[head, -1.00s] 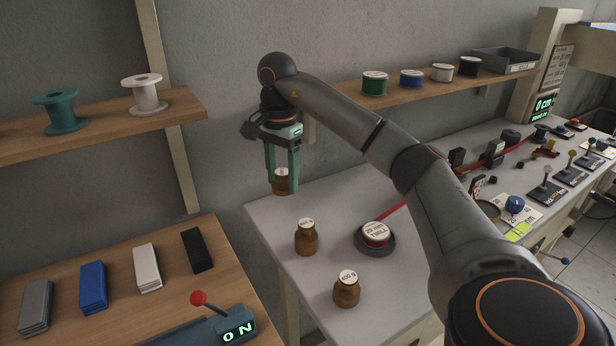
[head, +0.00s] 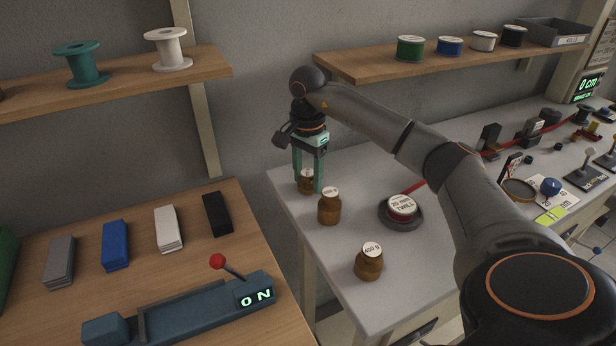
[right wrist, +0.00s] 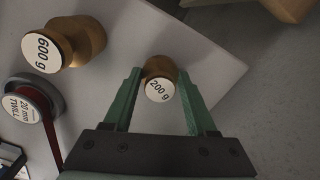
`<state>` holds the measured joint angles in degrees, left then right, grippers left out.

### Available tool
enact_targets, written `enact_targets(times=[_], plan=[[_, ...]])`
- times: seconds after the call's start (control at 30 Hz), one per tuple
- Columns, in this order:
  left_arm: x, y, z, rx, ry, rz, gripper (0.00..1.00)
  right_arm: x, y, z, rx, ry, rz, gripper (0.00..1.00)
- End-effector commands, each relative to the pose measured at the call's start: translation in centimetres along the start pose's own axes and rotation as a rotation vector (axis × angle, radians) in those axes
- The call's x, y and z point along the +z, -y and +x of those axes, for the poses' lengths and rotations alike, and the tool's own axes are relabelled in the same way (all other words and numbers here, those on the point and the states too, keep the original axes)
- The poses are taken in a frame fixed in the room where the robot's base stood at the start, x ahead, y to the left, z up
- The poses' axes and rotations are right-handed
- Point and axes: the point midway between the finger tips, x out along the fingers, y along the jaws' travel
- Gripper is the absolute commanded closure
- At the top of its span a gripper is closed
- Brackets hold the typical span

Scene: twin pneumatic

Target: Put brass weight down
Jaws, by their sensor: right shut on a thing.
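My right gripper (head: 308,184) is shut on a small brass weight (head: 306,181) at the back left corner of the white table (head: 350,262). In the right wrist view the held weight (right wrist: 160,88) reads 200 g and sits upright between the green fingers (right wrist: 157,100). Its base is low at the tabletop; I cannot tell whether it touches. A second brass weight (head: 329,210) stands just in front, to the right. A third (head: 369,264) stands nearer the front edge. A weight marked 600 g (right wrist: 70,43) shows in the right wrist view. My left gripper is out of view.
A twill tape spool (head: 401,210) on a dark base stands right of the weights, with red tape running back. A wooden table (head: 180,270) at left bears coloured blocks and a blue lever unit (head: 190,312). A shelf (head: 440,62) with spools hangs above.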

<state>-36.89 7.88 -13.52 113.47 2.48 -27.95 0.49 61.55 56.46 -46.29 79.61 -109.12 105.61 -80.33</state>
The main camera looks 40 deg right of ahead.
Motion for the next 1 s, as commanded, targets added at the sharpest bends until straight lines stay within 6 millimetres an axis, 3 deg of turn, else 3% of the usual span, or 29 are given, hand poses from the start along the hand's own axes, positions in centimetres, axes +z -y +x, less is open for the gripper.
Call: enact_targets(times=[0.33,0.37,0.6,0.87,1.0], plan=[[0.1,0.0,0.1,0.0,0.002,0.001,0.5,0.0,0.0,0.4,-0.002,-0.001,0.0,1.0],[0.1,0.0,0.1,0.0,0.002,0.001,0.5,0.0,0.0,0.4,-0.002,-0.001,0.0,0.4],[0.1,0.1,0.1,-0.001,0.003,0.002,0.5,0.0,0.0,0.3,-0.002,-0.001,0.0,0.13],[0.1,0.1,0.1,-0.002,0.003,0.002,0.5,0.0,0.0,0.2,-0.002,0.0,0.0,0.13],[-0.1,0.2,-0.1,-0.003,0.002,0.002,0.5,0.0,0.1,-0.9,-0.005,0.0,0.0,0.13]])
